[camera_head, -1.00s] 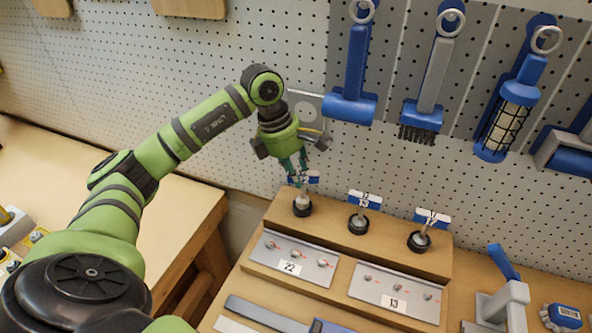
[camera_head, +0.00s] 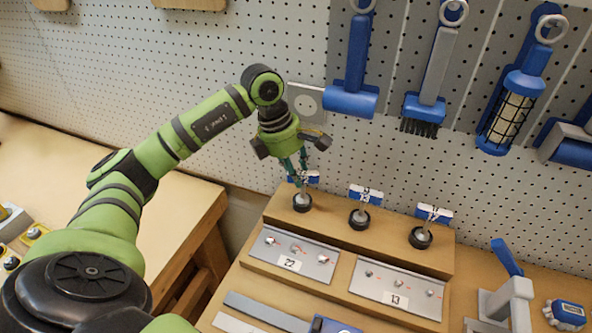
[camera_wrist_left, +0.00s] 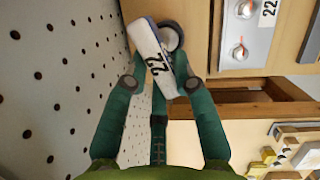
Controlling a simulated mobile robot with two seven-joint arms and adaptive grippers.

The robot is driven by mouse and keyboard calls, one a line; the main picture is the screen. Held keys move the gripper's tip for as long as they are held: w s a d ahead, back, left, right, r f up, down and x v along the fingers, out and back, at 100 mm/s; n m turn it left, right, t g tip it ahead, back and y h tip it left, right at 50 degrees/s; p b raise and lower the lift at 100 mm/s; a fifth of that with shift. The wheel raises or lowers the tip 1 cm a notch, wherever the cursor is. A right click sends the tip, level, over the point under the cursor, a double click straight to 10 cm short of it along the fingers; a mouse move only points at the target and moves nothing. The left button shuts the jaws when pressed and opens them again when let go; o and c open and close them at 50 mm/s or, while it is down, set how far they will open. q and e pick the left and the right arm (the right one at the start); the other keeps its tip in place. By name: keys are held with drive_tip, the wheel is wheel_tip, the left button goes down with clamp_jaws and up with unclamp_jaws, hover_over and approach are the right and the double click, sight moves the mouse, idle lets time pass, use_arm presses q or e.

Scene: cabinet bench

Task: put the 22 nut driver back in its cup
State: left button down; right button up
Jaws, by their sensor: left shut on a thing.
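My left gripper (camera_head: 297,172) points down over the leftmost cup (camera_head: 302,205) on the wooden block. It is shut on the blue-and-white handle of the 22 nut driver (camera_head: 304,179). The driver's shaft runs down to the dark round cup, which also shows in the wrist view (camera_wrist_left: 173,36). The handle hides part of the cup there, so I cannot tell how deep the tip sits. My right gripper is in neither view.
Two more drivers stand in the middle cup (camera_head: 359,220) and right cup (camera_head: 420,239). Grey plates labelled 22 (camera_head: 291,257) and 13 (camera_head: 397,288) lie in front. A pegboard wall with hanging tools, including a brush (camera_head: 424,110), rises close behind.

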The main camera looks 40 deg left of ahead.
use_arm(q)
drive_tip(key=c, duration=0.9)
unclamp_jaws()
drive_tip(key=shift+c, duration=0.2)
drive_tip(key=v, duration=1.2)
